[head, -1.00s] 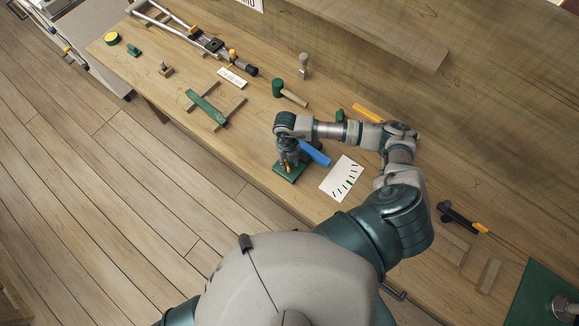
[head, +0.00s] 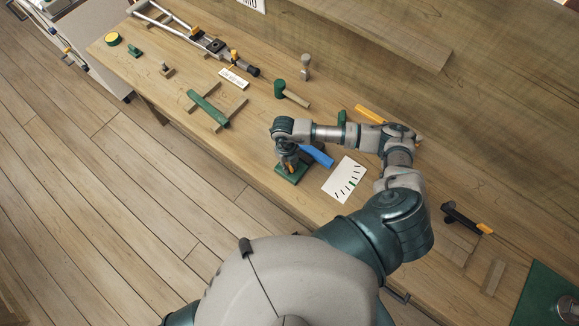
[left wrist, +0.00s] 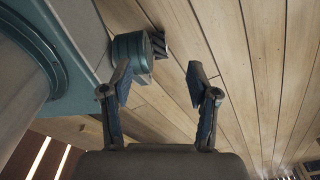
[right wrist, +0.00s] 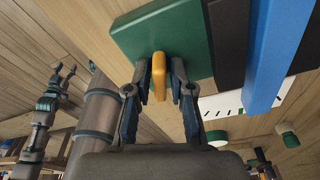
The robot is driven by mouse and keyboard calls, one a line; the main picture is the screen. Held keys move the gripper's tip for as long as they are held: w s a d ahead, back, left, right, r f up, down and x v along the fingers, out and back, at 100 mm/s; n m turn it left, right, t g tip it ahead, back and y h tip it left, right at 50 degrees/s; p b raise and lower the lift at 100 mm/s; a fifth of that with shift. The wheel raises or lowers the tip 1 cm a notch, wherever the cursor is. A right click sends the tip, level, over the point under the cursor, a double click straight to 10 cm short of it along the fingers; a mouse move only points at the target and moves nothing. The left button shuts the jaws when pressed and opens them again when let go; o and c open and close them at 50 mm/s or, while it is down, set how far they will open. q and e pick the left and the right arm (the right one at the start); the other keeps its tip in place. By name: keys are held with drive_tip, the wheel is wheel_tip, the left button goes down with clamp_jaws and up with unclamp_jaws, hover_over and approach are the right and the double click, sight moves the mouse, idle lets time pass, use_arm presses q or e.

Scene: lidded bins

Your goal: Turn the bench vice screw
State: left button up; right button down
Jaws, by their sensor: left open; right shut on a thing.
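A small green block (head: 293,177), which looks like the bench vice body, sits near the front edge of the workbench. It fills the top of the right wrist view (right wrist: 150,35). A yellow screw handle (right wrist: 158,75) shows in front of the green face. My right gripper (right wrist: 158,82) is shut on this handle, one finger on each side. In the head view my right gripper (head: 288,163) points down at the vice and hides much of it. A blue bar (head: 317,156) lies against the vice. My left gripper (left wrist: 160,75) is open and empty, above the plank floor.
A white card (head: 343,180) with black tick marks and one green mark lies right of the vice. A green mallet (head: 280,88), a green-topped wooden frame (head: 209,108) and a black-and-yellow tool (head: 466,219) are elsewhere on the workbench (head: 300,125).

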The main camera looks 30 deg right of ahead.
drive_tip(key=shift+a+f+n+b, duration=0.1)
drive_tip(key=shift+n+b, duration=0.2)
drive_tip(key=shift+n, duration=0.7)
use_arm(q)
drive_tip(key=shift+a+f, duration=0.55)
drive_tip(key=shift+a, duration=0.35)
use_arm(e)
drive_tip(key=shift+w, duration=0.1)
drive_tip(key=shift+d+n, duration=0.2)
drive_tip(key=shift+n, duration=0.1)
drive_tip(key=shift+n+h+b, duration=0.3)
drive_tip(key=shift+n+b, duration=0.15)
drive_tip(key=shift+n, duration=0.05)
drive_tip(key=shift+a+n, duration=0.1)
drive_tip(key=shift+n, duration=0.4)
drive_tip(key=c, duration=1.3)
unclamp_jaws()
use_arm(q)
drive_tip(key=shift+d+f, duration=0.35)
drive_tip(key=shift+f, duration=0.25)
